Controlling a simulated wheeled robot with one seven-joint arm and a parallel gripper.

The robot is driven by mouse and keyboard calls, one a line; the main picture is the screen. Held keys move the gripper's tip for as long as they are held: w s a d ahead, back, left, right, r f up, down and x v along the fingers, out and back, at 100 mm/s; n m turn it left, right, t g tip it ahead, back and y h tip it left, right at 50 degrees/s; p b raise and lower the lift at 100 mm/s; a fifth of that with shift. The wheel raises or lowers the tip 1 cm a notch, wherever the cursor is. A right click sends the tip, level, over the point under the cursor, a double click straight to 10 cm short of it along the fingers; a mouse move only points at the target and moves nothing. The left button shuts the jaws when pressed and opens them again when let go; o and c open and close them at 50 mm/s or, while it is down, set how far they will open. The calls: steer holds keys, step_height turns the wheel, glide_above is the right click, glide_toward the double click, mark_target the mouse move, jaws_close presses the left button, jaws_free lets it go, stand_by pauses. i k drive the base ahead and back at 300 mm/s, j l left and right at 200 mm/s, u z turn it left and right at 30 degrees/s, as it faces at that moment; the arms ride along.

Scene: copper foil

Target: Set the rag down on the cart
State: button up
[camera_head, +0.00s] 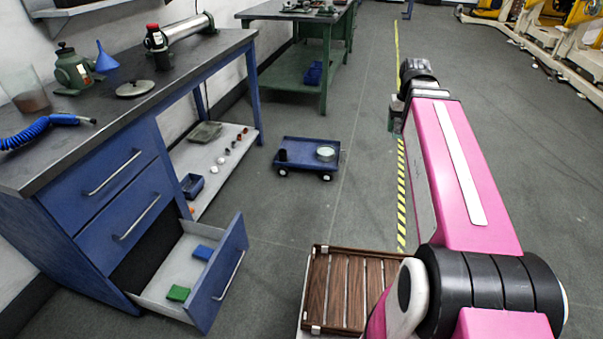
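The cart (307,143) is a low blue platform with small white wheels on the floor ahead. A dark cup-like thing and a pale round tin (326,154) stand on it, with bare room between them. My gripper (394,120) is at the far end of my pink arm, right of the cart in the picture. It is mostly hidden behind the wrist, and its fingers cannot be made out. A small dark greenish patch shows there; I cannot tell if it is a rag. A green folded piece (178,293) and a blue piece (203,252) lie in the open drawer (160,275); either could be cloth.
A green table (290,75) stands behind the cart. A brown slatted surface (345,290) is in front. Floor around the cart is clear.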

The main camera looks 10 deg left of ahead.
mark_target(296, 148)
steer(key=i+j+u, duration=0.15)
steer(key=i+j, duration=0.15)
steer(key=i, duration=0.25)
steer(key=i+j+u, duration=0.1)
steer(key=i, duration=0.5)
steer(key=i+j+u, duration=0.15)
steer(key=i+j, duration=0.15)
steer(key=i, duration=0.3)
steer(key=i+j+u, duration=0.15)
steer(key=i, duration=0.45)
